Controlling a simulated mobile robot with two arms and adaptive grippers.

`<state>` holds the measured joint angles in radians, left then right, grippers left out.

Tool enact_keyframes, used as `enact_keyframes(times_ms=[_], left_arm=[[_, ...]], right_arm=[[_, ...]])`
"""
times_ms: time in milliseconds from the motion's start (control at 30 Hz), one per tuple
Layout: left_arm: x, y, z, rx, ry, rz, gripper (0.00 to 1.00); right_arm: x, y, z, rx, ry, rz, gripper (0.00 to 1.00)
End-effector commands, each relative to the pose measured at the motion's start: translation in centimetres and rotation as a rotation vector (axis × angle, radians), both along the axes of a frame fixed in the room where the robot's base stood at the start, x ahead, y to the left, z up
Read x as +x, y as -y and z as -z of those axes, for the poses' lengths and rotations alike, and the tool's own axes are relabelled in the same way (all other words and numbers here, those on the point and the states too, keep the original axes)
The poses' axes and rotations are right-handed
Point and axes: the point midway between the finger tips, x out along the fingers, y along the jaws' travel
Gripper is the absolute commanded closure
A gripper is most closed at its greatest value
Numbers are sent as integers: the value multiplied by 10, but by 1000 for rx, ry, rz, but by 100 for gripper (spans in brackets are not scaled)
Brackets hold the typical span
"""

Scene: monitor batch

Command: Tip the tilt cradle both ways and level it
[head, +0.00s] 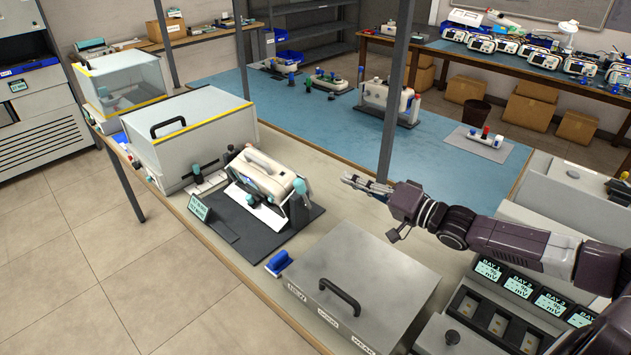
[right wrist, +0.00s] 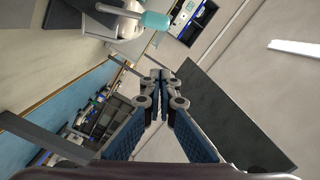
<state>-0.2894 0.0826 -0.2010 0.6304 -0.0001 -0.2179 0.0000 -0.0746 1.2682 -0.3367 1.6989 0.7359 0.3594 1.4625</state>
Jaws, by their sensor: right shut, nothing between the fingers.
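The tilt cradle (head: 296,216) stands on a dark base plate on the near bench. It carries a white monitor (head: 266,170) with a grey carry handle, which looks leaned back. A lever with a teal knob (head: 299,186) is on the cradle's right side; the knob also shows at the top of the right wrist view (right wrist: 157,20). My right gripper (head: 352,182) is to the right of the cradle, apart from the knob. In the right wrist view its fingers (right wrist: 159,76) are closed together and empty. My left gripper is not in view.
A clear-topped box (head: 195,125) stands just behind the cradle. A grey lidded case (head: 365,275) with a black handle is in front right. A small sign (head: 198,207) and a blue block (head: 279,262) are near the bench edge. A grey post (head: 393,100) rises behind my gripper.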

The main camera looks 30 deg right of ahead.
Motion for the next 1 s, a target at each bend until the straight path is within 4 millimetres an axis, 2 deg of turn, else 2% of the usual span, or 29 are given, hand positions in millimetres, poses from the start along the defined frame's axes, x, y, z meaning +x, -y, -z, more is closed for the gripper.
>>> enact_keyframes(times_ms=[400, 800, 1000], left_arm=[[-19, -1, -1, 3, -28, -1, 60], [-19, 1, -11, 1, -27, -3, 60], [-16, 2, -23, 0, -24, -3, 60]], right_arm=[[36, -15, -2, 0, 4, 0, 100], [76, -32, -1, -1, 3, 0, 100], [71, -55, 14, 1, -3, -2, 100]])
